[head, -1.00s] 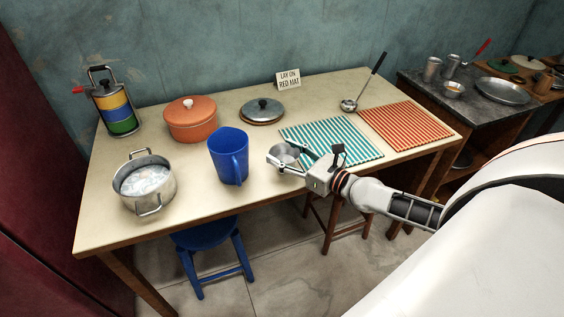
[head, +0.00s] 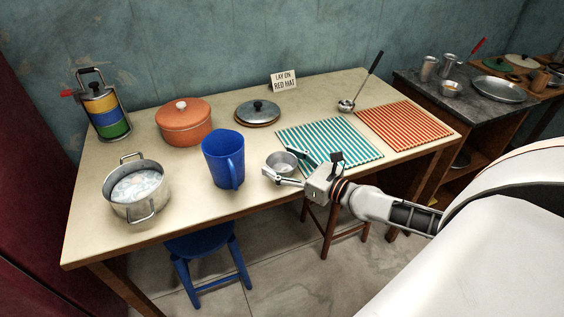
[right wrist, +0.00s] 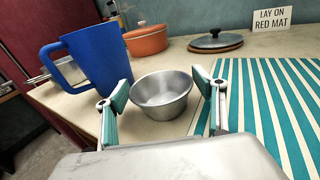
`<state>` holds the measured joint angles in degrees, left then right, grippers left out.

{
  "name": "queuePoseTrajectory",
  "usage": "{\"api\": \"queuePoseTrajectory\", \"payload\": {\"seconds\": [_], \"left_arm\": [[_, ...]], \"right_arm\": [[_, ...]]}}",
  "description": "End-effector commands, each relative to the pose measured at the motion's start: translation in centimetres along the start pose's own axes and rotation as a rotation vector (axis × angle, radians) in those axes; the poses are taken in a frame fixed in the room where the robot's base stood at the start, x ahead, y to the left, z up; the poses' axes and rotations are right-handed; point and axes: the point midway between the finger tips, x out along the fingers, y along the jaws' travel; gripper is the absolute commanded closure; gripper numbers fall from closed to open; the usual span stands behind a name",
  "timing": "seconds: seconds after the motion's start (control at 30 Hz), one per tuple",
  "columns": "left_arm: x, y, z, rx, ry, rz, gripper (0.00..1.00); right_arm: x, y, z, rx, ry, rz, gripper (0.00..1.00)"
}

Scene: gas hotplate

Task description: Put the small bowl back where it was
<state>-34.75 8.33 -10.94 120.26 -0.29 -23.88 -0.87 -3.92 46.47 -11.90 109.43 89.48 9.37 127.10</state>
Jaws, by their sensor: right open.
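The small bowl (head: 281,162) is metal and empty. It appears to rest upright on the cream table (head: 258,190), between the blue jug (head: 223,160) and the teal striped mat (head: 328,144), near the front edge. My right gripper (head: 286,167) reaches in from the right at the bowl's height. In the right wrist view the bowl (right wrist: 162,95) sits between the two spread fingers, with a gap showing on each side. The mat's edge (right wrist: 208,100) is just right of the bowl there. My left gripper is out of view.
The steel pot (head: 137,188), orange pot (head: 184,124), tiffin carrier (head: 104,108) and a lid (head: 258,111) stand left and behind. A ladle (head: 347,104), red striped mat (head: 403,124) and sign "LAY ON RED MAT" (head: 284,81) are farther back. A blue stool (head: 207,260) stands below.

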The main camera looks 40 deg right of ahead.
Motion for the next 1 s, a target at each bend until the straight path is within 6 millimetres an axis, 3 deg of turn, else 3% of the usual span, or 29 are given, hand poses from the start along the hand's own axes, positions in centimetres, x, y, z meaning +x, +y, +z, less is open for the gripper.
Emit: {"api": "queuePoseTrajectory", "payload": {"seconds": [0.23, 0.3, 0.47, 0.77, 1.0], "left_arm": [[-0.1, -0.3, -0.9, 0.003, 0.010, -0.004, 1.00], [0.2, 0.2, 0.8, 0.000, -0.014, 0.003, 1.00], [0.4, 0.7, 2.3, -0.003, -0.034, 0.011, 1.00], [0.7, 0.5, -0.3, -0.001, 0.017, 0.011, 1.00], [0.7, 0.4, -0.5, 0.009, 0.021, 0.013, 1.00]], "right_arm": [[0.0, 0.0, 0.9, 0.000, -0.004, 0.000, 0.31], [-0.9, -0.1, 0.0, 0.000, 0.006, -0.001, 0.31], [-3.3, 0.2, -0.4, 0.000, 0.013, 0.003, 0.31], [-7.3, 0.0, -0.1, 0.000, 0.010, -0.001, 0.31], [-9.9, 0.0, 0.3, -0.001, 0.005, -0.001, 0.31]]}}
